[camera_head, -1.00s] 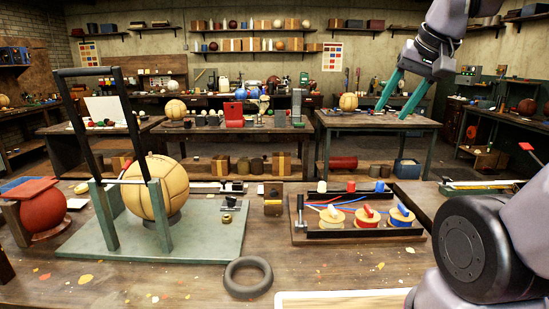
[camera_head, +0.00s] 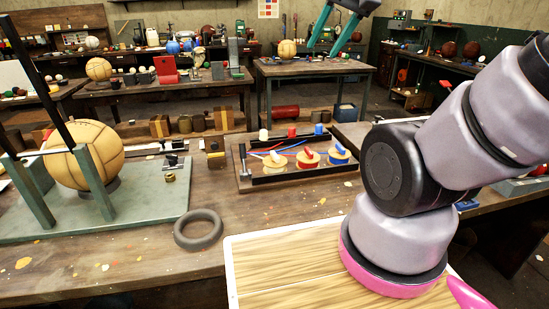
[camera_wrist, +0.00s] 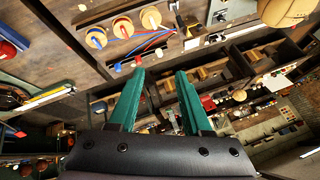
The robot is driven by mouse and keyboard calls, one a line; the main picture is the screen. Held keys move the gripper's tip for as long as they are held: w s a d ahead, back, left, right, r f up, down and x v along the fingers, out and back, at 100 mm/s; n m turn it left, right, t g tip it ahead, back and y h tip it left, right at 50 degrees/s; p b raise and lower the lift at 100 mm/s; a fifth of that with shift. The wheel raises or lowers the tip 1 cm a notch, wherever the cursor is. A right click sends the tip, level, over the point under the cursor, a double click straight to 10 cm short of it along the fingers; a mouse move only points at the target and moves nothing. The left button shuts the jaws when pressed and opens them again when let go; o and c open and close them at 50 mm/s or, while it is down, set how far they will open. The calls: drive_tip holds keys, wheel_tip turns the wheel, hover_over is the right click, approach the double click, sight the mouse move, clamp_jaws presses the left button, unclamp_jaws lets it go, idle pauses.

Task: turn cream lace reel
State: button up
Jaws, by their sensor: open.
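The cream lace reel (camera_head: 272,161) is the leftmost of three round wooden reels in a dark-railed tray (camera_head: 246,184) on the bench. It has a whitish handle on top. The red-handled reel (camera_head: 307,159) and the blue-handled reel (camera_head: 339,155) sit to its right. In the wrist view the order is reversed, with the cream reel (camera_wrist: 151,17) at the top right of the row. My gripper (camera_head: 323,47) has teal fingers, shows at the top of the head view and is apart from the reels. In the wrist view my gripper (camera_wrist: 160,75) is open, with nothing between its fingers.
White, red and blue pegs (camera_head: 292,132) and coloured laces lie behind the reels. A black ring (camera_head: 198,230) lies on the bench left of the tray. A stitched ball (camera_head: 84,155) stands in a green frame (camera_head: 150,205) farther left. A pale wooden board (camera_head: 285,265) is in front.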

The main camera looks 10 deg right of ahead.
drive_tip(key=w+f+n+g, duration=0.1)
drive_tip(key=w+f+g, duration=0.1)
drive_tip(key=w+f, duration=0.35)
drive_tip(key=n+g+h, duration=0.2)
drive_tip(key=n+g, duration=0.2)
drive_tip(key=g, duration=0.1)
hover_over(275, 154)
wheel_tip(275, 154, down, 20)
drive_tip(key=r, duration=0.1)
wheel_tip(275, 154, down, 12)
drive_tip(key=shift+r, duration=0.15)
clamp_jaws()
